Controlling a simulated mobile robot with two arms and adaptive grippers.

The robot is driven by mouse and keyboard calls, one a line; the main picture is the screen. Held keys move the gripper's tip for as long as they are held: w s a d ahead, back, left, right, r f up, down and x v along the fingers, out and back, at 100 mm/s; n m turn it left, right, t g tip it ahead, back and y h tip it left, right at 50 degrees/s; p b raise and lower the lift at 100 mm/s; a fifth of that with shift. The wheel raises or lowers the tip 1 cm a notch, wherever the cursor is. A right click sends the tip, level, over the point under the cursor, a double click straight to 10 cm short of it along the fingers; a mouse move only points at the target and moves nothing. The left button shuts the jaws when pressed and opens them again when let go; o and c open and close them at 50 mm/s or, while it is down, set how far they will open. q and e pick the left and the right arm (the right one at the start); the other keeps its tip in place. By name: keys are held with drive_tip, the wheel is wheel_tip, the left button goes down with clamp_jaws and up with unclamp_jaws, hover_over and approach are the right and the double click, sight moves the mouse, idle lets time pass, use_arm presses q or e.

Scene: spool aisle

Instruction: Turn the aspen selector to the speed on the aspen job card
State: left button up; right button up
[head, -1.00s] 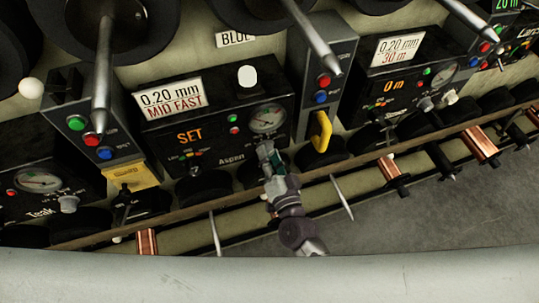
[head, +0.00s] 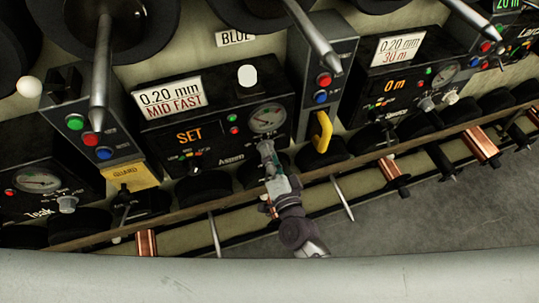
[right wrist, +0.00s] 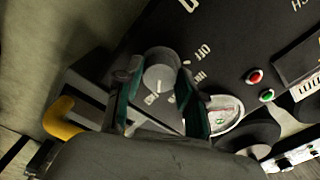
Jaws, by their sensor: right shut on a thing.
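The aspen panel (head: 212,148) has a job card (head: 172,98) reading "0.20 mm MID FAST", an orange "SET" display and a round gauge (head: 267,118). The aspen selector (right wrist: 160,75) is a grey round knob with a light pointer line in the right wrist view. "OFF" and other partly hidden marks surround it. My right gripper (right wrist: 160,104) is shut on the selector, with one finger on each side. In the head view my right gripper (head: 267,153) reaches the panel below the gauge and covers much of the knob. My left gripper does not show.
A yellow handle (head: 321,132) stands right of the aspen panel, below a box with red and blue buttons. A yellow guard (head: 130,175) is at the left. A long rail (head: 190,209) and copper spools (head: 482,147) lie below. Neighbouring panels flank both sides.

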drive_tip(key=o, duration=1.1)
drive_tip(key=shift+o, duration=0.2)
drive_tip(key=v, duration=1.2)
drive_tip(key=s+d+f+n+g+h, duration=0.1)
drive_tip(key=s+d+f+n+g, duration=0.1)
drive_tip(key=f, duration=0.7)
drive_tip(key=s+d+f+n+g, duration=0.2)
drive_tip(key=f+n+g, duration=0.1)
drive_tip(key=f, duration=0.5)
drive_tip(key=s+d+f+n+g+h, duration=0.1)
drive_tip(key=s+d+f+n+g, duration=0.1)
drive_tip(key=f, duration=0.7)
drive_tip(key=s+d+f+n+g+h, duration=0.1)
drive_tip(key=s+d+f+n+g, duration=0.1)
drive_tip(key=s+d+f+g, duration=0.2)
drive_tip(key=s+d+f+n+g+h, duration=0.2)
drive_tip(key=s+d+f+g, duration=0.3)
drive_tip(key=s+d+f, duration=0.4)
drive_tip(key=s+f, duration=0.4)
drive_tip(key=s, duration=0.4)
drive_tip(key=shift+d+f+n+h, duration=0.3)
drive_tip(key=shift+n, duration=0.1)
